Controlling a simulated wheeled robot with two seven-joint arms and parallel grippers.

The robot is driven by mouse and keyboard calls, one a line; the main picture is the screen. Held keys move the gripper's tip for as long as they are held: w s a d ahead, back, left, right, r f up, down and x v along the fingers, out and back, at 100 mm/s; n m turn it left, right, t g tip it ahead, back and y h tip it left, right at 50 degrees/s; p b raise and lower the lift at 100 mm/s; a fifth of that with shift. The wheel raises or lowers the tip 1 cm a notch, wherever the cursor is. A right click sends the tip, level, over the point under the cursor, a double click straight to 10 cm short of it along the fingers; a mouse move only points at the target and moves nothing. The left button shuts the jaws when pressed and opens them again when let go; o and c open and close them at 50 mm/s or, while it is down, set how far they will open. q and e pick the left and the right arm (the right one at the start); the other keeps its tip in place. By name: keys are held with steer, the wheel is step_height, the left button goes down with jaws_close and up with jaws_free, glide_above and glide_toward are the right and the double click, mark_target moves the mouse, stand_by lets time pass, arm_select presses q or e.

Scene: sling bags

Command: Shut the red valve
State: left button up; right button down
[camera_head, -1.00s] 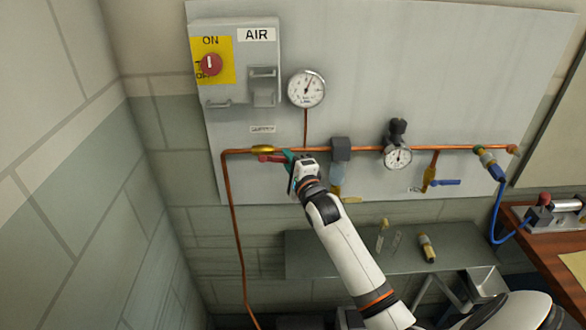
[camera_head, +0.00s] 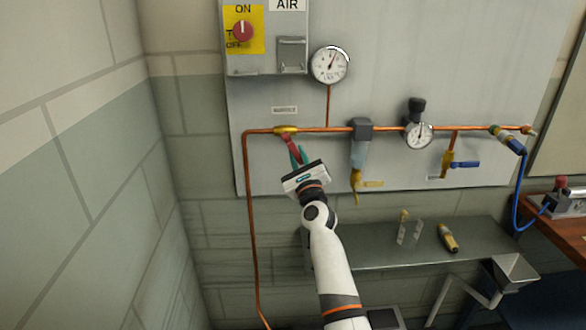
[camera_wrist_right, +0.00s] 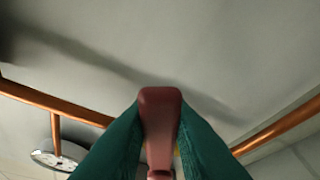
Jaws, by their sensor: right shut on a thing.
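The red valve is a brass body (camera_head: 286,130) on the copper pipe at the left of the grey panel, with a red lever handle (camera_head: 291,146). The lever points down and slightly right, across the pipe. My right gripper (camera_head: 299,158) is below the valve body, its green fingers shut on the lever. In the right wrist view the red lever (camera_wrist_right: 160,115) sits between both green fingers (camera_wrist_right: 160,140), which hide its sides. My left gripper is not in view.
The copper pipe (camera_head: 330,129) runs right past a filter bowl (camera_head: 358,156), a small gauge (camera_head: 418,135) and a blue-handled valve (camera_head: 465,164). A round gauge (camera_head: 329,65) hangs above. A grey shelf (camera_head: 370,252) lies below.

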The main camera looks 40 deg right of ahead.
steer(key=shift+w+a+f+m+g+h+b, duration=0.25)
steer(key=shift+a+m+h+b, duration=0.35)
steer(key=shift+m, duration=0.8)
steer(key=shift+w+a+f+m+g+h+b, duration=0.1)
steer(key=shift+w+a+m+g+h+b, duration=0.45)
steer(key=shift+m, duration=0.85)
steer(key=shift+w+a+f+m+h+b, duration=0.1)
steer(key=shift+a+f+m+h+b, duration=0.15)
steer(key=shift+m+h+b, duration=0.85)
steer(key=shift+r+m+p, duration=0.1)
steer(key=shift+m+p, duration=0.3)
steer(key=shift+p, duration=0.05)
steer(key=c, duration=1.3)
jaws_free()
steer(key=shift+a, duration=0.1)
